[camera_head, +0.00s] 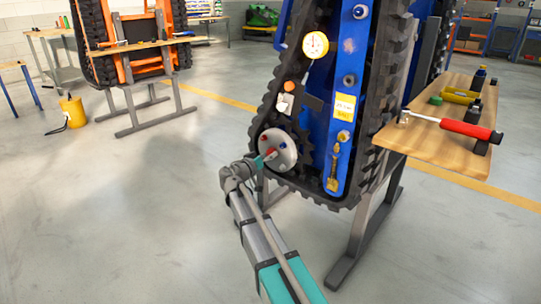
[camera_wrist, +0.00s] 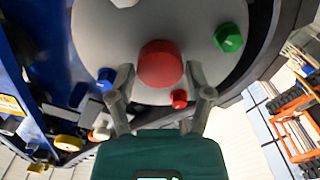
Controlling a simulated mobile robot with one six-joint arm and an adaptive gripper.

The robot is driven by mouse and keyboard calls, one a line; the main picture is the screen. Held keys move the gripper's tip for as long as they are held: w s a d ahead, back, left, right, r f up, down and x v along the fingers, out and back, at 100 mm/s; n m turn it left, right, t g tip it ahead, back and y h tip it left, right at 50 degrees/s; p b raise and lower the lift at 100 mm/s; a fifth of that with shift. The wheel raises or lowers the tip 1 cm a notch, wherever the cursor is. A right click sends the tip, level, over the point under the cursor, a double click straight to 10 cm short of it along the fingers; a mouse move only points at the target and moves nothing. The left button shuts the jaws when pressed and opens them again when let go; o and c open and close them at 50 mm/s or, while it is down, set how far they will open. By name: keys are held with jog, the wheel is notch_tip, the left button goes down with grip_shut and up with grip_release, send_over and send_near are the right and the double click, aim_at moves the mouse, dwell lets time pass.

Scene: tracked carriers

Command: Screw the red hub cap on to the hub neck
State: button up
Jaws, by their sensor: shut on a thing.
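The red hub cap (camera_wrist: 160,64) is round and sits between the fingertips of my gripper (camera_wrist: 160,76) in the wrist view, in front of the middle of a grey hub disc (camera_wrist: 105,30). My gripper is shut on the cap. The hub neck is hidden behind the cap, so I cannot tell how far the cap is seated. In the head view the red cap (camera_head: 270,152) shows small at the grey hub disc (camera_head: 289,158), low on the blue tracked carrier (camera_head: 350,60), with my gripper (camera_head: 264,157) reaching it from the lower left.
Small blue (camera_wrist: 106,77), green (camera_wrist: 229,38) and red (camera_wrist: 179,98) knobs stand on the disc around the cap, close to my fingers. A black track (camera_head: 262,115) runs around the hub. A wooden shelf (camera_head: 425,140) with a red-handled tool (camera_head: 470,130) is at right.

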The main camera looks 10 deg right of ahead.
jog(key=shift+m, duration=4.9)
jog(key=shift+m, duration=0.3)
jog(key=m, duration=0.9)
